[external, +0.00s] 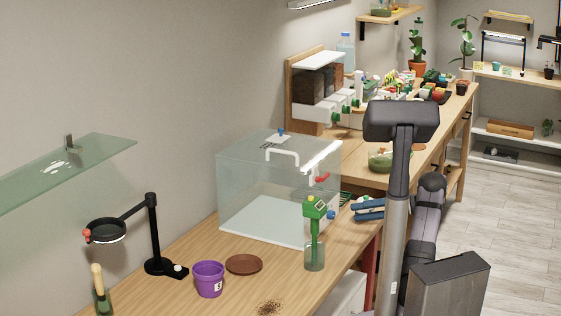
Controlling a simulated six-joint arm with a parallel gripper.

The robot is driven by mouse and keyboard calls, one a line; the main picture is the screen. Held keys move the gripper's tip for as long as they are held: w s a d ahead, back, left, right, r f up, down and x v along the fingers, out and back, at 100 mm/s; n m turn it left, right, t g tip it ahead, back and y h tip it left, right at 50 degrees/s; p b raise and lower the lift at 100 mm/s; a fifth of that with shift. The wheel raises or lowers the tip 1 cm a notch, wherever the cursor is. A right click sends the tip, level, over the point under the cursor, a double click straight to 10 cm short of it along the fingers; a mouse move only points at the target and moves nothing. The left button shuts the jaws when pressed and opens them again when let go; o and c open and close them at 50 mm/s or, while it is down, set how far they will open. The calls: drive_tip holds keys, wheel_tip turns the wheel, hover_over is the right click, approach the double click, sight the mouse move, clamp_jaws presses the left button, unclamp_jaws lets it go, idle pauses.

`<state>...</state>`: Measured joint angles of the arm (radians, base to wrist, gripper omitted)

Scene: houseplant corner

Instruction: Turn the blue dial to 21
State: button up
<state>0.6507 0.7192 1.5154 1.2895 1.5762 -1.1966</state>
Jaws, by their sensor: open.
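A small blue knob (281,131), which looks like the blue dial, sits on top of the clear box (240,190) near its back edge. Dark markings show on the lid in front of the knob, too small to read, so its setting cannot be told. My arm rises at the right of the external view, apart from the box. My gripper cannot be made out; its end is hidden or out of the picture.
The box has a white handle (283,153) on its lid and a white bar (321,156) at its right edge. A green-topped bottle (314,250) stands before it. A purple pot (209,279), brown saucer (243,264) and black lamp (152,230) stand nearby. A glass shelf (60,175) juts from the left wall.

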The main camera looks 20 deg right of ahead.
sight(334, 215)
drive_tip(key=p, duration=0.2)
drive_tip(key=r+n+p, duration=0.1)
drive_tip(key=shift+s+a+r+t+h+p, duration=0.1)
drive_tip(key=shift+s+r+t+h+p, duration=0.1)
drive_tip(key=shift+r+t+h+p, duration=0.15)
drive_tip(key=shift+s+f+n+h+p, duration=0.15)
drive_tip(key=shift+n+h+p, duration=0.1)
drive_tip(key=shift+n+p, duration=0.25)
drive_tip(key=shift+s+f+n, duration=0.1)
drive_tip(key=shift+n, duration=0.2)
drive_tip(key=shift+p+x, duration=1.25)
drive_tip(key=shift+x, duration=2.45)
drive_tip(key=shift+f, duration=0.15)
clamp_jaws()
drive_tip(key=shift+f+m+b, duration=0.3)
drive_tip(key=shift+m+b, duration=0.3)
drive_tip(key=shift+b, duration=0.5)
drive_tip(key=shift+r+m+y+b, duration=0.2)
drive_tip(key=shift+m+y+b, duration=0.15)
drive_tip(key=shift+m+y, duration=0.2)
